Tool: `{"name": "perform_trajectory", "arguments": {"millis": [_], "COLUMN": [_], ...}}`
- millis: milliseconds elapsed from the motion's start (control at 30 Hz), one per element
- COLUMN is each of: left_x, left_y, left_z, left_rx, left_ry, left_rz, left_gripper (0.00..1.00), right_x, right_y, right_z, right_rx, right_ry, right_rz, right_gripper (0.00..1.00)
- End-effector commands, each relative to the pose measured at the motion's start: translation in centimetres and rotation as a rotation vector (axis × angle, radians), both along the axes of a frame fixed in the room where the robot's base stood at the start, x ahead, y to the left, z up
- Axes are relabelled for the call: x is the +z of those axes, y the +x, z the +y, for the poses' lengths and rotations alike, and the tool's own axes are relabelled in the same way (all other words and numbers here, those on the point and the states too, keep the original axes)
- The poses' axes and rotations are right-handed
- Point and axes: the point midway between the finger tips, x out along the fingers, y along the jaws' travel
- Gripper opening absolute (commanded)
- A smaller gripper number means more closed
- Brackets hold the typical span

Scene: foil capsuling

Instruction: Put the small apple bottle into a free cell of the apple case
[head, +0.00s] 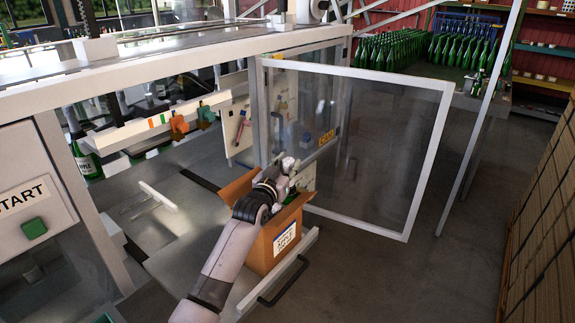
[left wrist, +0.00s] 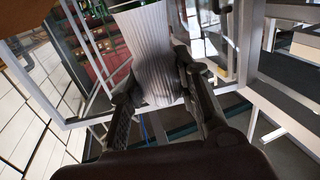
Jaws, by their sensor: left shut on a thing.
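The cardboard case (head: 262,250) stands open on the worktop, its flaps up and a white label on its front; the label is too small to read and the cells inside are hidden. My left gripper (head: 288,172) is over the case, near its back right flap. In the left wrist view, the left gripper (left wrist: 160,98) is shut on a pale, ribbed, foil-like piece (left wrist: 152,50), apparently the neck of the small apple bottle. The bottle's body is hidden by my arm and the case. My right gripper is not in view.
A clear framed door (head: 372,150) stands open just behind the case. A dark handle (head: 283,282) is at the worktop's front edge. A large apple bottle (head: 88,162) stands at the left. Many green bottles (head: 420,48) stand on a far table. Stacked boxes (head: 550,220) line the right.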

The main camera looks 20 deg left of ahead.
Motion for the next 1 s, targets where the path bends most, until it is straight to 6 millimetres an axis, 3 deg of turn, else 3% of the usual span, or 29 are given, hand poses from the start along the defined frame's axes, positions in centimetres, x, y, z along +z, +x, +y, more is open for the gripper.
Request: {"name": "perform_trajectory", "arguments": {"millis": [933,967,1000], "left_x": [-2.3,-2.2,-2.2], "left_y": [0.0,0.0,0.0], "left_z": [0.0,0.0,0.0], "left_rx": [0.0,0.0,0.0], "left_ry": [0.0,0.0,0.0], "left_rz": [-0.002,-0.003,-0.002], "left_gripper": [0.0,0.31,0.33], "right_x": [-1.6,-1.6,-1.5], "right_y": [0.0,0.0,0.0], "right_z": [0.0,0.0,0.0], "right_rx": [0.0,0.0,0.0], "right_ry": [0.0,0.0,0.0], "right_rz": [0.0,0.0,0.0], "right_gripper": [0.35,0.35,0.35]}}
